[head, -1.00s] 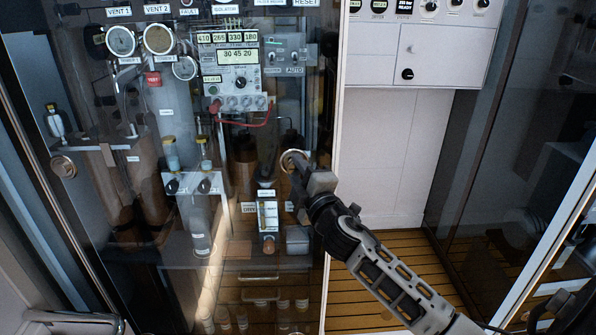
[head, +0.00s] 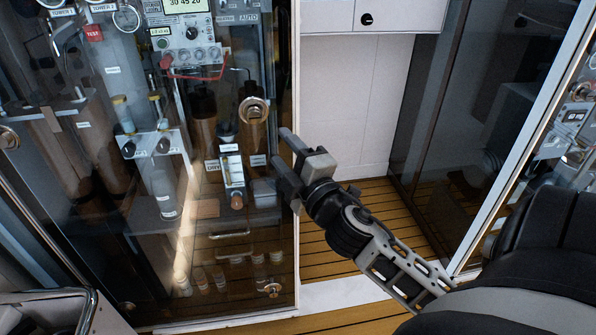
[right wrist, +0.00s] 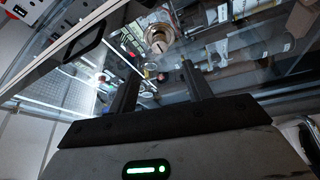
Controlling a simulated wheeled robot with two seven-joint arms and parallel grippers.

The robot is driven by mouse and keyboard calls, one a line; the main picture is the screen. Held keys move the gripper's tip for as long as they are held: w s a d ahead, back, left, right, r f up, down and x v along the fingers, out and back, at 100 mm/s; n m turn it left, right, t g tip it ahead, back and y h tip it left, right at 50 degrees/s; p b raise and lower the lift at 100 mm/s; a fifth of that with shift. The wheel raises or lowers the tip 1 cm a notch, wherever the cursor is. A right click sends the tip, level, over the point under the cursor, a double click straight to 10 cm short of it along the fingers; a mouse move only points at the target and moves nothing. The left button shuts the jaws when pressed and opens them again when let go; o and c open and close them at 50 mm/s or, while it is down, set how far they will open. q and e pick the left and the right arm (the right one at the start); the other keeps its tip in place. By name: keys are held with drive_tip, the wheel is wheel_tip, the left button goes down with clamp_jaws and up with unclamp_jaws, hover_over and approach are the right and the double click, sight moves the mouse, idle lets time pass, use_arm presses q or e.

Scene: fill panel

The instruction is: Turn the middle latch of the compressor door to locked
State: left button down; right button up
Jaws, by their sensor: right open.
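The compressor door is a dark-framed clear panel (head: 120,235) on the left of the head view. Its middle latch (head: 254,110) is a round brass disc near the panel's right edge. It also shows in the right wrist view (right wrist: 159,38), beyond the fingertips, with a slanted slot or bar in its centre. My right gripper (head: 281,151) is open and empty, just below and right of the latch and apart from it. Both fingers also show in the right wrist view (right wrist: 157,77). My left gripper is not in view.
A lower brass latch (head: 270,288) sits near the door's bottom corner. Another round fitting (head: 8,137) is at the left. Gauges, bottles and pipes lie behind the clear panel. A white cabinet (head: 350,100) and open slatted wooden floor (head: 335,240) are to the right.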

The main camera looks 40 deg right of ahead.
drive_tip(key=shift+b+v, duration=0.35)
drive_tip(key=shift+v, duration=2)
drive_tip(key=s+a+f+m+g+y, duration=0.3)
drive_tip(key=s+a+f+m+g, duration=0.1)
drive_tip(key=a+f, duration=0.5)
drive_tip(key=s+a+f+m+g+y+p, duration=0.1)
drive_tip(key=s+a+f+m+g+y, duration=0.2)
drive_tip(key=a+f+m, duration=0.4)
wheel_tip(320, 180, down, 6)
drive_tip(key=s+a+g, duration=0.1)
drive_tip(key=s+a, duration=0.1)
drive_tip(key=shift+s+a+r+m+g+y, duration=0.25)
drive_tip(key=shift+s+m+g+y, duration=0.05)
drive_tip(key=shift+s+g+y, duration=0.1)
